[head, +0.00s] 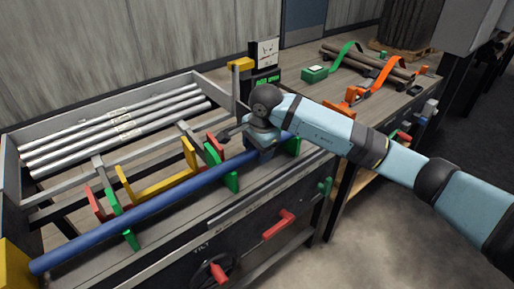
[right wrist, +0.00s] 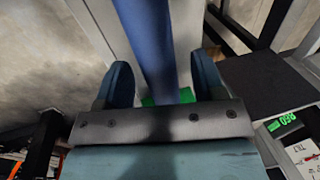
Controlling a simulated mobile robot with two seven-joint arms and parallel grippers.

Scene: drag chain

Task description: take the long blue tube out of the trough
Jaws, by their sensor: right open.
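The long blue tube (head: 160,207) runs diagonally along the front of the bench in the head view. It lies across green supports (head: 228,172), with its near-left end by a yellow block (head: 14,262). My right gripper (head: 262,153) is over the tube's right part, and my arm hides some of that part. In the right wrist view the tube (right wrist: 149,40) passes between the two spread fingers of the right gripper (right wrist: 161,85). A gap shows on each side of the tube. My left gripper is not in view.
A grey-walled tray (head: 14,165) with several silver tubes (head: 120,125) is at the back left. Red (head: 95,203) and yellow (head: 160,183) brackets stand behind the blue tube. A sign post (head: 264,55) stands close behind my right gripper. Red handles (head: 279,223) project from the bench front.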

